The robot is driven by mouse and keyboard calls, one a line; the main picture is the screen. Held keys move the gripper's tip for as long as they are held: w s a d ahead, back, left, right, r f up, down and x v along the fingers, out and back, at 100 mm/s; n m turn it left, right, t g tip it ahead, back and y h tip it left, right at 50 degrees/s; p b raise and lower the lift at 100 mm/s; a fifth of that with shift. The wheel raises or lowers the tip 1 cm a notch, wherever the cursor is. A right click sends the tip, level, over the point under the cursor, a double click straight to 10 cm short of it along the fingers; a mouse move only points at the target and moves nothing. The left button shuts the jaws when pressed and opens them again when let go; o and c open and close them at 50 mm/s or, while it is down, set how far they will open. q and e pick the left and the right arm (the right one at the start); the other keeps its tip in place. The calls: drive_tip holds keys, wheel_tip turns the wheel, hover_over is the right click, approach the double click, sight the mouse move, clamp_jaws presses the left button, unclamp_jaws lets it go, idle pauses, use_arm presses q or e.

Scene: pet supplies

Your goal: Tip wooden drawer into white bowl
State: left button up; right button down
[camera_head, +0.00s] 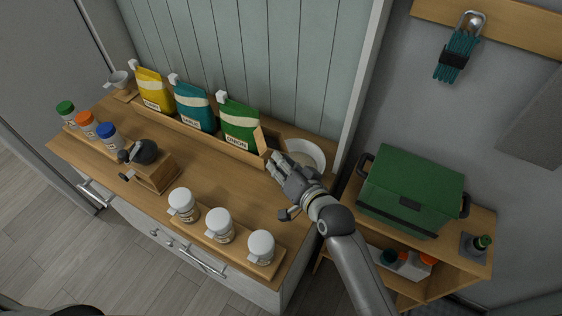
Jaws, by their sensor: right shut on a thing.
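A small wooden drawer (263,141) is at the right end of the cabinet top, beside the white bowl (313,149). My right gripper (277,163) is shut on the drawer, which looks tilted up. The gripper and arm hide the bowl's near left side, so I cannot tell what is in the bowl or whether the drawer touches it. The inside of the drawer is too small to read. A wooden grinder box (157,172) with a dark top stands near the left front. My left gripper is not in view.
Yellow, teal and green bags (240,124) stand in a wooden rack at the back. White-lidded jars (219,222) line the front edge, and colour-lidded jars (108,134) the left. The middle of the top is clear. A green box (410,185) stands on the lower shelf unit to the right.

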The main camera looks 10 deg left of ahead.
drive_tip(key=d+f+m+y+b, duration=0.1)
drive_tip(key=m+b, duration=0.2)
drive_tip(key=b, duration=0.2)
drive_tip(key=d+f+m+t+y+b, duration=0.1)
drive_tip(key=f+m+b, duration=0.1)
drive_tip(key=b, duration=0.4)
drive_tip(key=w+d+f+m+y+b, duration=0.1)
drive_tip(key=m+y+b, duration=0.1)
drive_tip(key=m+b, duration=0.2)
drive_tip(key=shift+f+t+b, duration=0.2)
drive_tip(key=shift+t+b, duration=0.1)
drive_tip(key=shift+b, duration=0.7)
idle(2.8)
drive_tip(key=shift+w+d+m+t+b, duration=0.1)
drive_tip(key=shift+d+m+t+b, duration=0.2)
drive_tip(key=shift+m+b, duration=0.6)
